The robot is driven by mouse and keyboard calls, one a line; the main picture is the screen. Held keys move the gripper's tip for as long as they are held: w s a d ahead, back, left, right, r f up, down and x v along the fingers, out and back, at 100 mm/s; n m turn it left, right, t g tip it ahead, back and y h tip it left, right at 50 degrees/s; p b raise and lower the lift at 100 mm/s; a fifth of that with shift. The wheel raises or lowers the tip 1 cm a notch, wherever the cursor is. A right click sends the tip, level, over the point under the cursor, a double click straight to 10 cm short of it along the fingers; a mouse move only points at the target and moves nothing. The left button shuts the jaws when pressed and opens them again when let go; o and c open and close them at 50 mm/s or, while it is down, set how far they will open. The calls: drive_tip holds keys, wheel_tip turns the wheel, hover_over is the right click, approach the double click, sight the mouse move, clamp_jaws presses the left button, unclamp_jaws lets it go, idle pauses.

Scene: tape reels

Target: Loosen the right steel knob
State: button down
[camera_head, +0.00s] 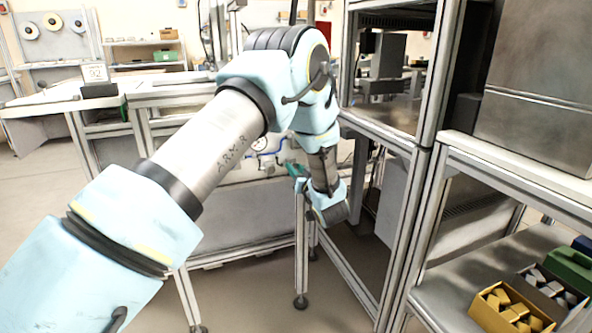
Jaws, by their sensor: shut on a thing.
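My arm reaches forward from the lower left, bends at the elbow and drops to the wrist in the middle of the view. The jaws of my gripper are hidden behind the wrist, so I cannot see what is between them. The right steel knob cannot be made out. A pale panel (246,172) with small blue and red fittings lies behind my forearm and wrist, partly covered by them. A small dark green piece (293,169) shows just left of the wrist; I cannot tell what it belongs to.
A metal frame rack (428,95) stands close on the right of my wrist. A shelf at lower right holds a yellow bin (484,312) and a green box (570,268). Workbenches (55,101) and several wall reels (53,21) are at the back left. Floor is open at lower middle.

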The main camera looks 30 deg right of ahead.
drive_tip(key=shift+f, duration=0.1)
drive_tip(key=shift+n+b, duration=6.6)
drive_tip(key=shift+b, duration=0.25)
drive_tip(key=c, duration=0.6)
unclamp_jaws()
drive_tip(key=s, duration=0.3)
drive_tip(key=s+a, duration=0.1)
drive_tip(key=s, duration=0.6)
drive_tip(key=shift+s+a, duration=0.2)
drive_tip(key=shift+s, duration=0.2)
